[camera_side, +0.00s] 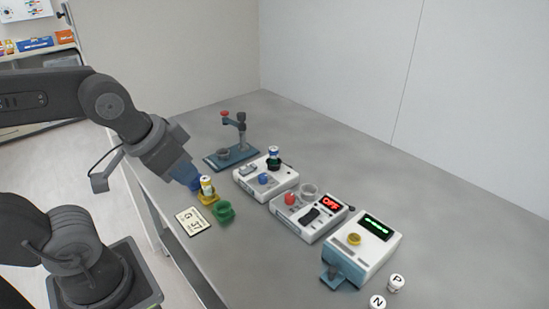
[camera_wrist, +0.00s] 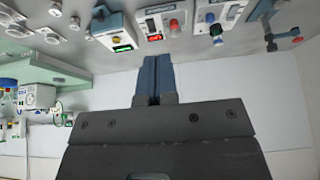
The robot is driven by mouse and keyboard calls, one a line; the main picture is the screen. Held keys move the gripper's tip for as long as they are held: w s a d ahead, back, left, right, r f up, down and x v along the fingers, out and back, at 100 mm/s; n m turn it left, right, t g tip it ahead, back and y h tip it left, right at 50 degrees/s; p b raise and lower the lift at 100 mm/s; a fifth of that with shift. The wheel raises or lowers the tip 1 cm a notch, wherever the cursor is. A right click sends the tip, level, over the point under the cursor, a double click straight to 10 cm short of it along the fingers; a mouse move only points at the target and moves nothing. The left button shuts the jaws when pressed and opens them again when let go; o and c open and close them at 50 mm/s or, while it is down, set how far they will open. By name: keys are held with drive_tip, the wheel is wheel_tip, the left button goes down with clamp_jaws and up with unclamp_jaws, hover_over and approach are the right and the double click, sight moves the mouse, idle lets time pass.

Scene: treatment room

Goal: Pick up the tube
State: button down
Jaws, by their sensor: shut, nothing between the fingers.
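A small tube (camera_side: 207,183) with a white and yellow body stands upright on a yellow holder (camera_side: 208,199) near the table's left edge. Another small tube-like vial (camera_side: 273,153), white with a blue top, stands in a dark green seat on a white device; I cannot tell which one the task means. My gripper (camera_side: 193,183) has blue fingers and is right beside the white and yellow tube, to its left in the side view; I cannot tell whether they touch. In the wrist view the fingers (camera_wrist: 157,75) are shut together and empty. No tube is clearly visible there.
A green ring-shaped holder (camera_side: 224,212) and a printed card (camera_side: 193,221) lie close by.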

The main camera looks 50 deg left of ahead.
drive_tip(key=c, duration=1.9)
unclamp_jaws()
drive_tip(key=o, duration=1.2)
drive_tip(key=w+a+r+m+g, duration=0.1)
drive_tip(key=w+a+r+m, duration=0.1)
drive_tip(key=w+m, duration=0.3)
drive_tip(key=w+a+r+m+g, duration=0.1)
drive_tip(key=w+a+r+m, duration=0.15)
drive_tip(key=w, duration=0.45)
drive_tip(key=m+g+y, duration=0.1)
drive_tip(key=m+g, duration=0.2)
drive_tip(key=m, duration=1.4)
hover_over(274, 148)
drive_tip(key=s+d, duration=0.2)
wheel_tip(274, 148, down, 11)
drive_tip(key=f, duration=0.3)
drive_tip(key=a+f, duration=0.1)
drive_tip(key=f, duration=0.2)
drive_tip(key=w+f, duration=0.1)
drive_tip(key=f, duration=0.1)
drive_tip(key=shift+a+f, duration=0.15)
drive_tip(key=shift+f, duration=0.25)
drive_tip(key=shift+w+a+f, duration=0.15)
drive_tip(key=shift+f, duration=0.8)
drive_tip(key=shift+w+a+f, duration=0.1)
drive_tip(key=shift+w+f, duration=0.05)
drive_tip(key=shift+f, duration=0.75)
drive_tip(key=shift+w+a+f, duration=0.15)
drive_tip(key=shift+f, duration=0.8)
